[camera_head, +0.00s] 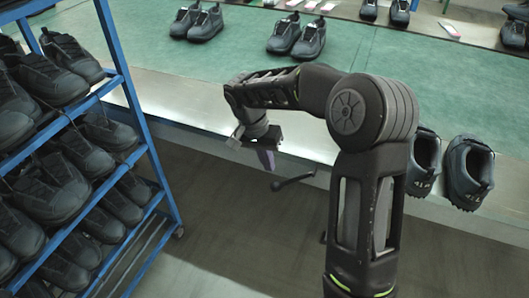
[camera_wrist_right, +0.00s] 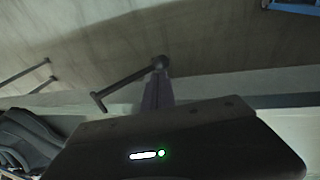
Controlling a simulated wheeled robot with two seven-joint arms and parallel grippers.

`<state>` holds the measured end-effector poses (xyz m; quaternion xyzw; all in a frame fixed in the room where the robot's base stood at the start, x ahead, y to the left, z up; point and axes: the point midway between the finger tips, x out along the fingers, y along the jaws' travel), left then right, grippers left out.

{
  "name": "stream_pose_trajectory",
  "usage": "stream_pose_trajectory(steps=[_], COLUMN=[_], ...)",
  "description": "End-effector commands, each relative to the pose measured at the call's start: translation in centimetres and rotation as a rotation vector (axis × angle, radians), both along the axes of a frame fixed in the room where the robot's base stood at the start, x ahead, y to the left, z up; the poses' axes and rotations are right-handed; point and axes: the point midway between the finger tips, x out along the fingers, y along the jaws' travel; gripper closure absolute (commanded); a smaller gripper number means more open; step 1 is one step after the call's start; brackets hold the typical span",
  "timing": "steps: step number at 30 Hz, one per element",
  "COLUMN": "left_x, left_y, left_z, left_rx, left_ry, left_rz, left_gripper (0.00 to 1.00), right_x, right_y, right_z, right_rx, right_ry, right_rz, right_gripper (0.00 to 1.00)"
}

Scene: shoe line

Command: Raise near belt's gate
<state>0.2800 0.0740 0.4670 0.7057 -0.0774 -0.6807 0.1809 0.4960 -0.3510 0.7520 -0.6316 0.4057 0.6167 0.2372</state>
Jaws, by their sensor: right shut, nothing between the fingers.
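A dark crank-like lever (camera_head: 292,180) sticks out at the front side of the near belt (camera_head: 215,143). It also shows in the right wrist view (camera_wrist_right: 128,82), a thin bar with a round end. My right gripper (camera_head: 267,165) is shut and empty, pointing down just left of the lever's rounded end. In the right wrist view its fingertips (camera_wrist_right: 158,76) overlap that round end; I cannot tell whether they touch it. I cannot make out a gate panel for certain. My left gripper is not in view.
A blue rack (camera_head: 136,83) full of black shoes stands at the left, close to the belt. Shoes (camera_head: 468,172) stand on the belt's near edge at the right, beside my right arm. More shoes (camera_head: 297,37) stand on the green surface behind. The floor in front is clear.

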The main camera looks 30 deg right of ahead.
Motion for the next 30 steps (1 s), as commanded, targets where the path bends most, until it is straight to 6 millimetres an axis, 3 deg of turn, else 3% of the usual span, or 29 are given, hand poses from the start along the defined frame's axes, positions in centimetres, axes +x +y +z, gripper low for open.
stream_pose_trajectory(steps=[6,12,30], left_x=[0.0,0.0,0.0], left_y=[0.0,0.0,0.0], left_z=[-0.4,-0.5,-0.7], left_rx=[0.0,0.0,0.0], left_ry=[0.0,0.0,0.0], left_rz=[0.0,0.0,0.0], left_gripper=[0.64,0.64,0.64], right_x=[-0.5,-0.6,-0.7], right_y=[-1.0,-1.5,-1.5], right_z=[-4.3,-6.3,-6.9], right_rx=[0.0,0.001,-0.006], right_ry=[0.003,0.001,0.009], right_rz=[-0.001,0.0,0.001], right_gripper=[1.0,1.0,1.0])
